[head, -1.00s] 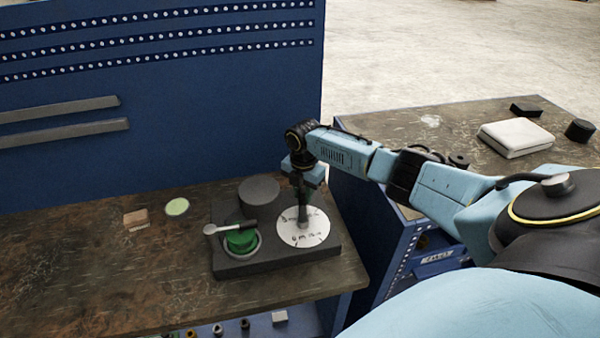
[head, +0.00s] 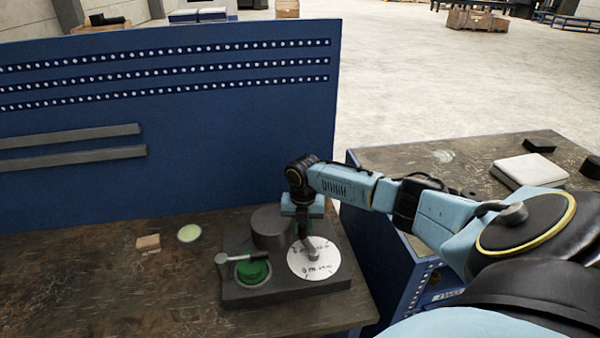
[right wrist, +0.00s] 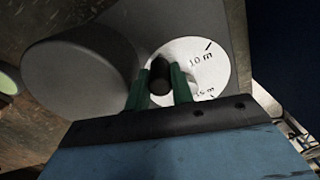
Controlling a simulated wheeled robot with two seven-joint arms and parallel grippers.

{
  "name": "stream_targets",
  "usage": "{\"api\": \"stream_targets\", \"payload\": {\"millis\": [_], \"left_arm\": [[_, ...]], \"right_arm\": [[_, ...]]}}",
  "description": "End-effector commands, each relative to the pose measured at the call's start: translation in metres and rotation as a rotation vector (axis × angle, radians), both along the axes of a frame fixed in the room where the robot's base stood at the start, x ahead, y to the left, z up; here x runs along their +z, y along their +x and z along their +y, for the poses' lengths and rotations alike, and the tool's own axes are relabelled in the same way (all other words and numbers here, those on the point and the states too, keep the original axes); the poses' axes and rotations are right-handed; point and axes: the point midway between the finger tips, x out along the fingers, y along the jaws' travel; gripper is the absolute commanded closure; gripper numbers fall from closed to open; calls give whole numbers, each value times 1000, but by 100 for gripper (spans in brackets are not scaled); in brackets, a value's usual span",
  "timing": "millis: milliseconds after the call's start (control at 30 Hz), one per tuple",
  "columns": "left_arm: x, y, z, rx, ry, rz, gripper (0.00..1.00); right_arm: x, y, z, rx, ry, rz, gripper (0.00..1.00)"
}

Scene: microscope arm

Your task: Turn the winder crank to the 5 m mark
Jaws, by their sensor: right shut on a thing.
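The winder (head: 285,288) is a dark base on the brown bench, with a grey cylinder (head: 270,226), a green spool (head: 253,271) and a white dial (head: 328,262). The dial has black marks; "0 m" shows on its near side in the head view. The right wrist view shows "10 m" on the dial (right wrist: 206,66) and a partly hidden label lower down. My right gripper (head: 308,240) is over the dial, its green fingers shut on the black crank knob (right wrist: 160,76). The crank's pointing direction is mostly hidden. My left gripper is out of view.
A small tan block (head: 148,242) and a pale green disc (head: 190,233) lie left of the winder. A blue perforated panel (head: 200,165) stands behind the bench. A second bench (head: 460,160) at right holds a white box (head: 528,170). The bench's left part is clear.

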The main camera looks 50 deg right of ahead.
Motion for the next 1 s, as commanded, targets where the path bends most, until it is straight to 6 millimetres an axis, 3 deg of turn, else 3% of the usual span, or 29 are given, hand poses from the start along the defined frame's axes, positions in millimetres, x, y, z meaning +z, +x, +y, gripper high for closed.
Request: {"api": "stream_targets", "payload": {"millis": [333, 367, 533, 1000], "left_arm": [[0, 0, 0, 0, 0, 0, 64], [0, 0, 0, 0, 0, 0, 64], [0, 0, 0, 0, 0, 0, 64], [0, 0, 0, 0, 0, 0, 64]], "right_arm": [[0, 0, 0, 2, 1, -2, 100], [0, 0, 0, 2, 1, -2, 76], [0, 0, 0, 2, 2, -1, 55], [1, 2, 3, 4, 5, -6, 55]]}}
